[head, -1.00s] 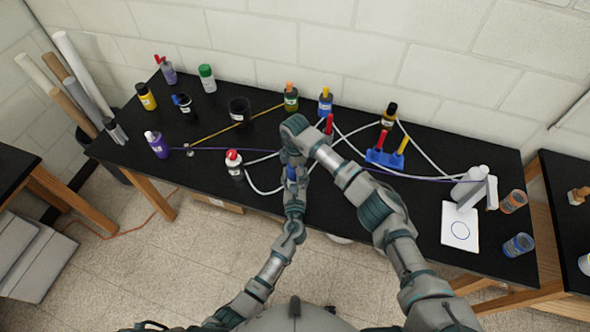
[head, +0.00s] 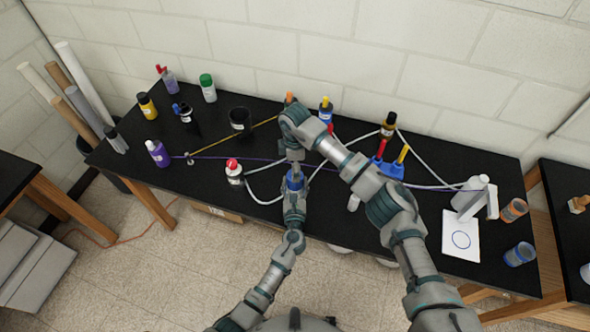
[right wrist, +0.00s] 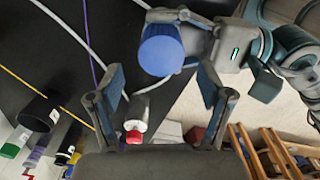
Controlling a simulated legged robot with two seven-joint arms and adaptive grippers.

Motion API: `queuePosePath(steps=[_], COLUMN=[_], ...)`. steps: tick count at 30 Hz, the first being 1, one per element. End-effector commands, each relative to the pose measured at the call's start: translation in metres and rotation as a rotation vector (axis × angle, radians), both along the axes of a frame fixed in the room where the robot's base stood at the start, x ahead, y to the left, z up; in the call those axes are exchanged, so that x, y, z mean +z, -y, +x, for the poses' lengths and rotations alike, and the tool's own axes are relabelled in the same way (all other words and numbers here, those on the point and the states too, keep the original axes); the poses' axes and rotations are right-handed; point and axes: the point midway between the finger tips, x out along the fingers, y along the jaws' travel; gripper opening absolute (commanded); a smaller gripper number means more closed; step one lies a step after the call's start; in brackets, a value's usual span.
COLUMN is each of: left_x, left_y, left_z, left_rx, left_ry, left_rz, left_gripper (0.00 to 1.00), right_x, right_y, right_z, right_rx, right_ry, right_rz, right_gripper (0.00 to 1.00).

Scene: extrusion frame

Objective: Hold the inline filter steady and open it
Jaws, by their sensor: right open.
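The inline filter shows as a blue round body (head: 295,180) near the table's front edge, with pale tubing beside it. In the right wrist view its blue end (right wrist: 160,50) faces me. My left gripper (right wrist: 185,40) is against its side and appears shut on it; its far finger is partly hidden. My right gripper (right wrist: 160,88) points down over the filter from above, its two fingers spread apart. The blue end appears between and beyond the fingertips, with gaps on both sides. In the head view my right wrist hides most of that gripper.
A red-capped white bottle (head: 234,172) stands just left of the filter. A blue holder (head: 390,168) with red and yellow-handled tools is at right. White tubing (head: 265,198) loops around the filter. Several bottles stand at the back left.

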Motion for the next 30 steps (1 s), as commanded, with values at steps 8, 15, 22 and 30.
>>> queuePosePath(steps=[8,15,22,30], left_x=[0.0,0.0,0.0,0.0], left_y=[0.0,0.0,0.0,0.0], left_z=[0.0,0.0,0.0,0.0], left_rx=[0.0,0.0,0.0,0.0], left_ry=[0.001,0.001,0.001,0.001], left_rz=[0.0,0.0,0.0,0.0], left_gripper=[0.0,0.0,0.0,0.0], right_x=[-0.043,-0.071,-0.076,-0.076], right_y=[0.0,0.0,0.0,0.0], right_z=[-0.001,-0.001,0.0,0.0], right_rx=[-0.004,-0.003,-0.002,-0.002], right_ry=[-0.004,-0.003,-0.001,-0.001], right_rz=[0.0,0.0,0.0,0.0], right_gripper=[0.79,0.79,0.79,0.41])
